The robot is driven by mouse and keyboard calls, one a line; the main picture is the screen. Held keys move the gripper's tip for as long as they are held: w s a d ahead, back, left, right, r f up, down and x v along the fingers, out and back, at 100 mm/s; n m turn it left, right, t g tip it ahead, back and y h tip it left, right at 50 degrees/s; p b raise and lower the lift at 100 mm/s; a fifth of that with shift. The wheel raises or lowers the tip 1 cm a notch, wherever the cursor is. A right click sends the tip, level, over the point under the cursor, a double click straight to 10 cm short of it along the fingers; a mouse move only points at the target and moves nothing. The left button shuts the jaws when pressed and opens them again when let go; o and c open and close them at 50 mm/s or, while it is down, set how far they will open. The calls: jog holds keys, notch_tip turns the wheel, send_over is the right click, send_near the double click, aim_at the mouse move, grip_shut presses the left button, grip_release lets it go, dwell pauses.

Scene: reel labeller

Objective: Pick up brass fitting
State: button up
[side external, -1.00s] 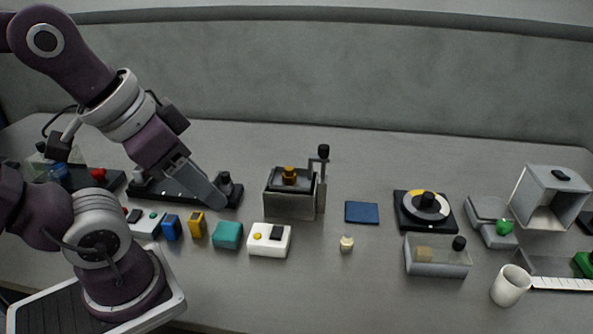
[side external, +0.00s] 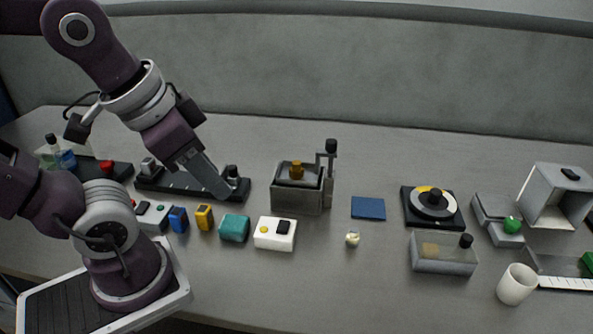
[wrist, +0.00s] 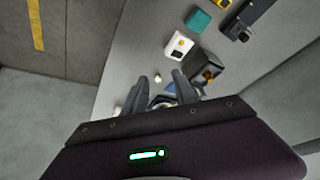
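A small pale yellowish fitting (side external: 352,237) stands alone on the table, in front of the blue pad. It also shows in the wrist view (wrist: 157,78), just beyond and between my fingertips. A gold-coloured piece (side external: 296,168) sits on top of a grey box with a lever. I cannot tell for certain which of the two is the brass fitting. My gripper (side external: 222,188) is in the air by the right end of a long black rail, left of the grey box and well away from the pale fitting. In the wrist view its two fingers (wrist: 155,85) are apart with nothing between them.
The grey lever box (side external: 297,200), white button box (side external: 275,234) and teal block (side external: 234,228) stand between my gripper and the pale fitting. The blue pad (side external: 368,208), clear-walled tray (side external: 443,267) and white cup (side external: 516,284) lie right. The table before the fitting is clear.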

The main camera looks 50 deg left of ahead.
jog(key=w+a+f+m+g+y, duration=0.3)
jog(key=a+m, duration=0.1)
jog(key=a, duration=0.1)
jog(key=m+t+y, duration=0.3)
jog(key=m+y, duration=0.7)
jog(key=m, duration=0.8)
send_near(297, 163)
jog(key=a+f, duration=0.2)
jog(key=a, duration=0.1)
jog(key=x, duration=0.4)
jog(key=w+r+x, duration=0.1)
jog(key=x, duration=0.1)
jog(key=shift+w+a+f, duration=0.1)
jog(key=shift+a+f, duration=0.05)
jog(key=shift+a, duration=0.05)
jog(key=shift+w+a+f+t, duration=0.1)
jog(key=shift+w+a+t, duration=0.05)
jog(key=shift+a+t, duration=0.25)
grip_shut()
